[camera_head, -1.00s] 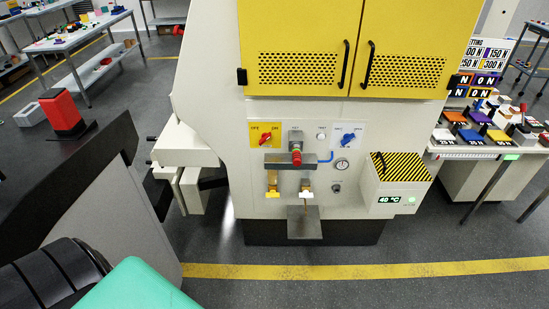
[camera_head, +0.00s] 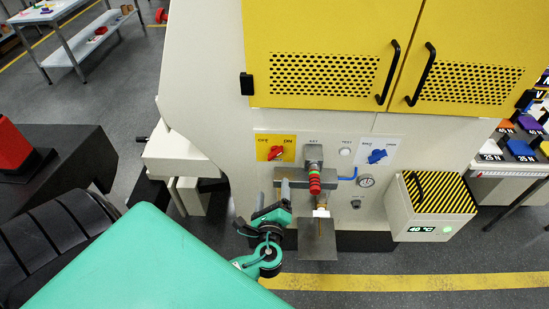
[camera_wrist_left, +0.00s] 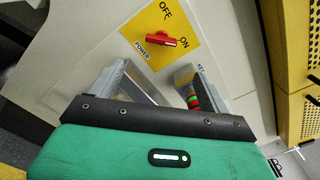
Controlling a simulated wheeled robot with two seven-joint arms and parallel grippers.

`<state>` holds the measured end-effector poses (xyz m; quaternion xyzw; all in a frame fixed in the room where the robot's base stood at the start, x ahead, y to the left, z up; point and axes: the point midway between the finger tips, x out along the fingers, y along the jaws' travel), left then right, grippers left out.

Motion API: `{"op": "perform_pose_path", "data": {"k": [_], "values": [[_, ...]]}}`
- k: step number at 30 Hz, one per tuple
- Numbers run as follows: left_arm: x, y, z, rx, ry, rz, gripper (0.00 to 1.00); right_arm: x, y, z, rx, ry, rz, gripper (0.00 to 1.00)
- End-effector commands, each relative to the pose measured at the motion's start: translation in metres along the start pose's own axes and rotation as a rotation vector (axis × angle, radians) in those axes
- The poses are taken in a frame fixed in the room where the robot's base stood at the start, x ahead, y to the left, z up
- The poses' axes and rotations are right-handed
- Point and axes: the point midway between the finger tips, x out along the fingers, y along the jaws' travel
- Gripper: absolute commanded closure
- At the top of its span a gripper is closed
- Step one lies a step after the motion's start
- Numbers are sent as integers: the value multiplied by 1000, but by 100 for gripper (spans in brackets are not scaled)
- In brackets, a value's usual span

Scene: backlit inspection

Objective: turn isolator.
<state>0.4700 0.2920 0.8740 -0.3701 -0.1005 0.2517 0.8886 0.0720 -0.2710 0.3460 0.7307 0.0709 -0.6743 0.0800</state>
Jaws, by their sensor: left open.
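The isolator is a red rotary handle (camera_head: 276,153) on a yellow plate (camera_head: 263,142) marked OFF and ON, at the panel's upper left. In the left wrist view the red handle (camera_wrist_left: 160,40) shows whole, its white mark toward the ON side. POWER is printed on that plate. My left gripper (camera_head: 270,200) is below and in front of the isolator in the head view. In the left wrist view its two grey fingers (camera_wrist_left: 158,80) are spread, with nothing between them, and the handle lies beyond their tips. My right gripper is not in view.
Right of the isolator are a key fitting with a red and green stack (camera_head: 315,180), a blue knob (camera_head: 377,156) and a gauge (camera_head: 365,181). A grey shelf plate (camera_head: 318,242) juts out below. A striped box (camera_head: 435,210) stands at right. Yellow doors (camera_head: 330,55) hang above.

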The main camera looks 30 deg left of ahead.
Motion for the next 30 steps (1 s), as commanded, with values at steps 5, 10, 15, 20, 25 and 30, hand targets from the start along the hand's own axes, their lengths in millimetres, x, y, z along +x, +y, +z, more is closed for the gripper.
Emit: {"op": "perform_pose_path", "data": {"k": [5,10,15,20,25,30], "values": [[18,-6,5,5,-12,-8,20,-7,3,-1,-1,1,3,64],[54,-6,7,6,-12,-8,20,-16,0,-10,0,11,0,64],[90,-6,6,5,-10,-7,20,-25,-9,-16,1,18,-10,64],[117,-5,5,5,-8,-6,20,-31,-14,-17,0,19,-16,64],[133,-4,4,3,-7,-5,20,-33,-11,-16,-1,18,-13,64],[137,-4,4,2,-7,-5,20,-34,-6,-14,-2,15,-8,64]]}}
